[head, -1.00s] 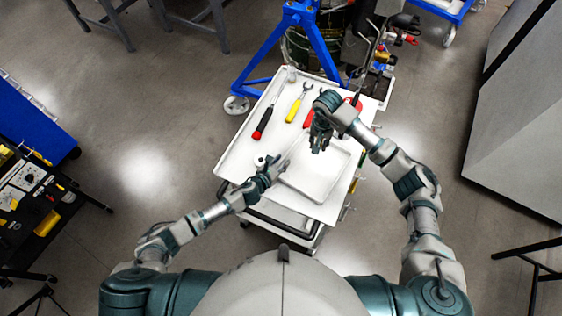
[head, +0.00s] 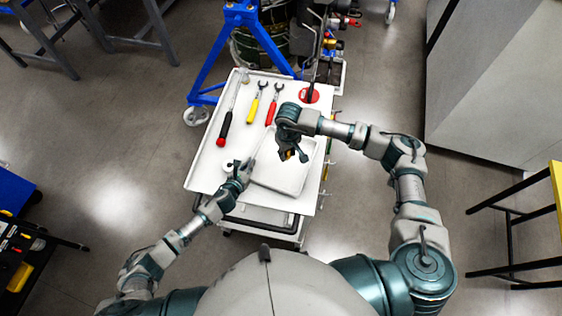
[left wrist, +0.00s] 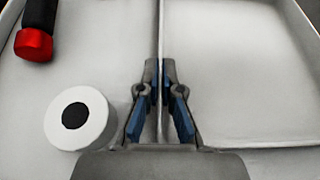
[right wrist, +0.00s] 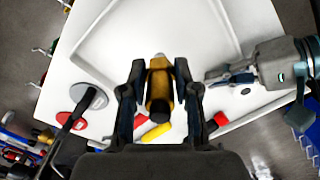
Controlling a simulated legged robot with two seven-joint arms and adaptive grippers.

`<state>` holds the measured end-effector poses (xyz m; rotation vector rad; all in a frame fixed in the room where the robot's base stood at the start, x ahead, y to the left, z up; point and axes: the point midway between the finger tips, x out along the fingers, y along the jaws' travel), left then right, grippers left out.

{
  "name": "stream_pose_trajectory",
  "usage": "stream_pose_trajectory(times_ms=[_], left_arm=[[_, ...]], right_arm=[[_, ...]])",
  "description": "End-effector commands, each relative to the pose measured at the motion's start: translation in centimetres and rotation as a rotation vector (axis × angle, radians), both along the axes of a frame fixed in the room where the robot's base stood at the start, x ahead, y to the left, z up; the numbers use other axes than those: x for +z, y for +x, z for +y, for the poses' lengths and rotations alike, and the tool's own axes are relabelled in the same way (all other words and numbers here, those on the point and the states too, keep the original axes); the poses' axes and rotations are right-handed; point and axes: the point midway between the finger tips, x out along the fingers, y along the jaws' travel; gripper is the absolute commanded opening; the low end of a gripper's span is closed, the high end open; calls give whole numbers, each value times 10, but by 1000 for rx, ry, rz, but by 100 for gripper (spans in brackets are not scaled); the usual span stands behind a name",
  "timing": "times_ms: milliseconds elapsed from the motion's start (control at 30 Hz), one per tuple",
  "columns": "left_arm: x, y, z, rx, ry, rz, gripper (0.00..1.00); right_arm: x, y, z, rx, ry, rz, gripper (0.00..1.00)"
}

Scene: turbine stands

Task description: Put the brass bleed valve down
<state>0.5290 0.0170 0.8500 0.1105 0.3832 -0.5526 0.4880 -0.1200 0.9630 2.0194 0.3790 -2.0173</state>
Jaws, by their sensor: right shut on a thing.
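The brass bleed valve (right wrist: 159,85) is between the fingers of my right gripper (right wrist: 157,75), which is shut on it. In the head view the valve (head: 290,156) hangs beneath my right gripper (head: 291,150), over the white tray (head: 268,181) on the cart. Whether it touches the tray is unclear. My left gripper (head: 243,170) is at the tray's left edge. In the left wrist view, the tray's thin rim (left wrist: 161,30) runs between the close-set fingers of the left gripper (left wrist: 160,75); whether they press on it is unclear.
The cart top (head: 207,165) holds a red-and-black tool (head: 223,130), a yellow wrench (head: 253,108), a red wrench (head: 272,107) and a red disc (head: 310,95). A white roll (left wrist: 77,117) lies left of the left gripper. A blue stand (head: 200,60) is behind the cart.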

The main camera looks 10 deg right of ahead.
Motion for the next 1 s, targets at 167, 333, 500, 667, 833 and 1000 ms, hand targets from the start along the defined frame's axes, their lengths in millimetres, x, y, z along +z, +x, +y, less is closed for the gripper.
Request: stream_pose_trajectory(times_ms=[167,333,500,667,833,1000], left_arm=[[0,0,0,-1,0,0,0],[0,0,0,-1,0,0,0],[0,0,0,0,0,0,0],[0,0,0,0,0,0,0],[0,0,0,0,1,1,0],[0,0,0,0,1,1,0]], right_arm=[[-36,-1,1,7,1,4,0],[-51,-1,1,5,1,0,0],[-74,-1,1,4,0,2,0],[-86,0,0,4,0,0,0],[-85,-1,0,4,-1,0,0],[-87,-1,0,4,0,0,53]])
